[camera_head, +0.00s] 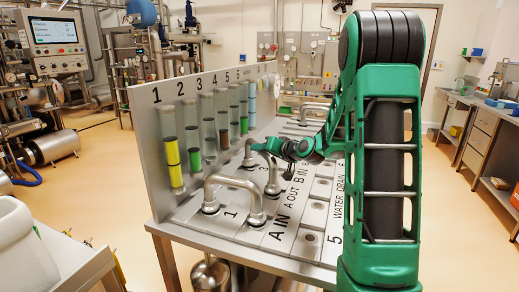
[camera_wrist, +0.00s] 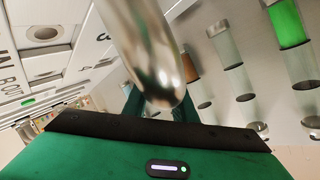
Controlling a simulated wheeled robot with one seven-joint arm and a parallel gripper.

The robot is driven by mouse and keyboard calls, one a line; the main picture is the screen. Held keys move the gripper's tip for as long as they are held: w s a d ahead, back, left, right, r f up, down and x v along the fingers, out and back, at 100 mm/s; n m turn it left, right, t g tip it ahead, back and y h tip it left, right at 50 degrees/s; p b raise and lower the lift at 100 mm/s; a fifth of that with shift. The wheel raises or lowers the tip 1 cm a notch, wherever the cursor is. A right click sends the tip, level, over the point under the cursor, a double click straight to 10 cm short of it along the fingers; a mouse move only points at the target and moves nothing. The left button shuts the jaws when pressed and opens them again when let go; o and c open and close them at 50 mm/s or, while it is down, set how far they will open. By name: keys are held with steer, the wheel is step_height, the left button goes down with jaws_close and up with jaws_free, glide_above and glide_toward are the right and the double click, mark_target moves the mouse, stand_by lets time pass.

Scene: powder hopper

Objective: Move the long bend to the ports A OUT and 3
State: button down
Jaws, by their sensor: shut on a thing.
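My gripper (camera_head: 287,149) is shut on a steel bend (camera_head: 263,149), with its fingers on the upper part of the pipe. This appears to be the long bend. Its far leg comes down near the 3 label and its near leg comes down around the A OUT port row. I cannot tell whether its ends are seated or slightly above the ports. In the wrist view the bend (camera_wrist: 145,50) is a shiny pipe running down between the fingers, its lower part hidden by my gripper (camera_wrist: 160,108). Another bend (camera_head: 235,183) stands upright on port 1 and A IN.
An upright panel (camera_head: 160,160) with numbered sight tubes, some yellow, green, brown or blue, stands left of the ports. A further bend (camera_head: 315,106) stands at the back of the port plate. Bare ports (camera_head: 310,237) lie along the front right.

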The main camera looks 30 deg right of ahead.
steer(key=shift+f, duration=0.1)
stand_by(0.3)
steer(key=c, duration=1.4)
jaws_free()
steer(key=shift+c, duration=0.2)
steer(key=shift+o, duration=0.4)
steer(key=shift+f, duration=0.1)
steer(key=v, duration=1)
steer(key=shift+s, duration=0.3)
